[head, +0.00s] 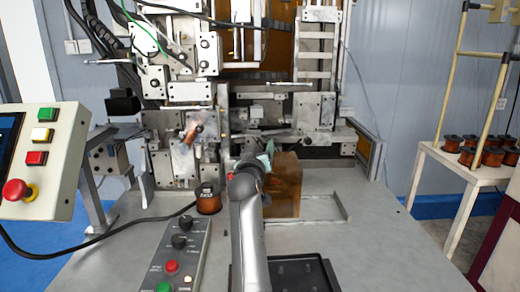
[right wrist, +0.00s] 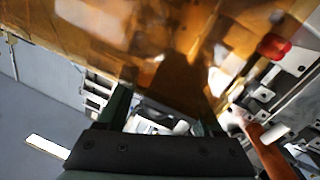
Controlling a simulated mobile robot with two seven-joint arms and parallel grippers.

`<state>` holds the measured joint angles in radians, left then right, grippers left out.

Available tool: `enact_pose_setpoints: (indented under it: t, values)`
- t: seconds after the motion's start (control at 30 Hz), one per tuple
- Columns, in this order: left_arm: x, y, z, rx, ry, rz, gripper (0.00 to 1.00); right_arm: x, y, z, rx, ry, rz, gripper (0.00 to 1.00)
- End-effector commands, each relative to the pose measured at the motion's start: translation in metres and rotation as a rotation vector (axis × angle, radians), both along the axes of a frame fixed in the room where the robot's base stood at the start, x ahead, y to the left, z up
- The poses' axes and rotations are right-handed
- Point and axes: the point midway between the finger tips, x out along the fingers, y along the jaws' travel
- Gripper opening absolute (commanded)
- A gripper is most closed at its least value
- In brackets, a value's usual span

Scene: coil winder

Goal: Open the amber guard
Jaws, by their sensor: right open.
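The amber guard (head: 287,188) is a see-through amber box low at the front of the winding machine, just right of my right gripper. Its amber surface (right wrist: 180,50) fills much of the upper right wrist view. My right gripper (head: 262,162) is in front of the machine, beside the guard's left part, and partly hidden by its own arm. In the right wrist view its two dark green fingers (right wrist: 165,105) are apart, with no object held between them. Whether they touch the guard I cannot tell. My left gripper is out of view.
A control box (head: 180,255) with knobs and buttons lies on the table at front left. A copper spool (head: 208,200) stands behind it. A red knob (right wrist: 273,46) shows in the right wrist view. The grey table (head: 385,235) is clear at right.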

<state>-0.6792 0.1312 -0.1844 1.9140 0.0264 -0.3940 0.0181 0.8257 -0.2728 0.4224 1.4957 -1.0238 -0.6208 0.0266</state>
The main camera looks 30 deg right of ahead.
Motion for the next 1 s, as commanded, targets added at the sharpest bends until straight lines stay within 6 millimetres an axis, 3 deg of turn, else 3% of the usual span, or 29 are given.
enact_pose_setpoints:
  t: [0.23,0.83,1.0]
  values:
    - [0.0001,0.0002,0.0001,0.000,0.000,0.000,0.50,0.0000,0.0002,0.0002,0.000,0.000,0.000,0.67]
    - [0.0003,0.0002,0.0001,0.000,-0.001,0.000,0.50,0.0000,0.0000,-0.0001,0.000,0.000,0.000,0.00]
    - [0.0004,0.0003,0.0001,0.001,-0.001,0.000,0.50,0.0001,-0.0001,-0.0001,0.000,0.000,0.000,0.00]
